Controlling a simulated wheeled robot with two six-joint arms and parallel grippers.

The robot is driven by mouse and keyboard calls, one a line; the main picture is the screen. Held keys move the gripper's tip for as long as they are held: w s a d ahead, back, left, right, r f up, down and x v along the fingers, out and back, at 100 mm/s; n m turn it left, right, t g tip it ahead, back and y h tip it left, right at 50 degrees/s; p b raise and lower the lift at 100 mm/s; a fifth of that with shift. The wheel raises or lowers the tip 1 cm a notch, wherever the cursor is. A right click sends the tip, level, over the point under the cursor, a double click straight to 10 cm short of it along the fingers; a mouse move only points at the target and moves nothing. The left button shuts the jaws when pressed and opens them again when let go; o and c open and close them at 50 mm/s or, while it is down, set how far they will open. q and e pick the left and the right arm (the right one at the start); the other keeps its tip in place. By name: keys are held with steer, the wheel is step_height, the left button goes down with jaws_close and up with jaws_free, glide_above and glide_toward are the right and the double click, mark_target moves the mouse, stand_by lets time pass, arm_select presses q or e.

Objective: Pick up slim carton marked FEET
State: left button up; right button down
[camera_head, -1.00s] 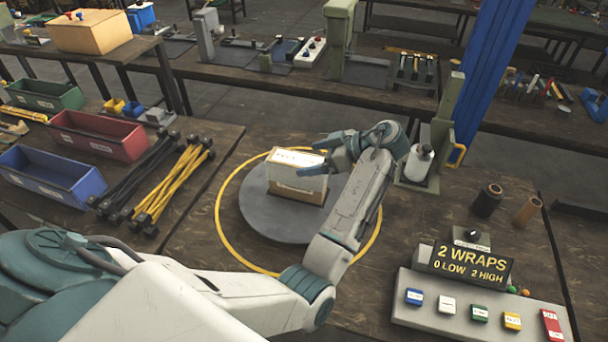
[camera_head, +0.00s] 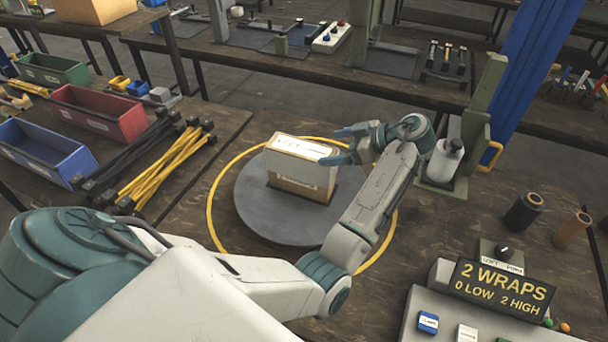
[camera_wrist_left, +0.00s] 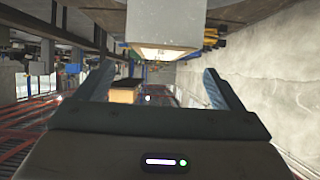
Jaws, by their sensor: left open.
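A slim carton (camera_head: 301,163), white above and brown cardboard below, stands upright on a round grey turntable (camera_head: 262,217). A label with dark print lies on its top, too small to read surely. My left gripper (camera_head: 335,147) is open at the carton's upper right side, its fingers pointing left over the carton's right edge. I cannot tell whether they touch it. In the left wrist view the open fingers (camera_wrist_left: 160,72) flank empty space, with a pale block (camera_wrist_left: 172,22) at the top that may be the carton. My right gripper is not in view.
A yellow ring (camera_head: 212,197) surrounds the turntable. A white bottle (camera_head: 445,160) and green post stand right of the gripper. A "2 WRAPS" sign (camera_head: 500,288) is at lower right. Black and yellow rods (camera_head: 165,165) and bins (camera_head: 45,150) lie left.

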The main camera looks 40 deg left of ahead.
mark_target(304, 148)
arm_select(q)
steer(key=p+x, duration=0.1)
steer(key=x, duration=0.1)
steer(key=p+x, duration=0.1)
steer(key=x, duration=0.2)
steer(key=r+p+x, duration=0.1)
steer(key=p+x, duration=0.1)
steer(key=x, duration=0.1)
steer(key=shift+s+a, duration=0.15)
steer(key=shift+a, duration=0.1)
steer(key=shift+a+f, duration=0.25)
steer(key=shift+a, duration=0.05)
steer(key=shift+c, duration=0.2)
steer(key=shift+d, duration=0.1)
steer(key=c, duration=1.8)
steer(key=shift+c, duration=0.4)
steer(key=shift+r, duration=0.1)
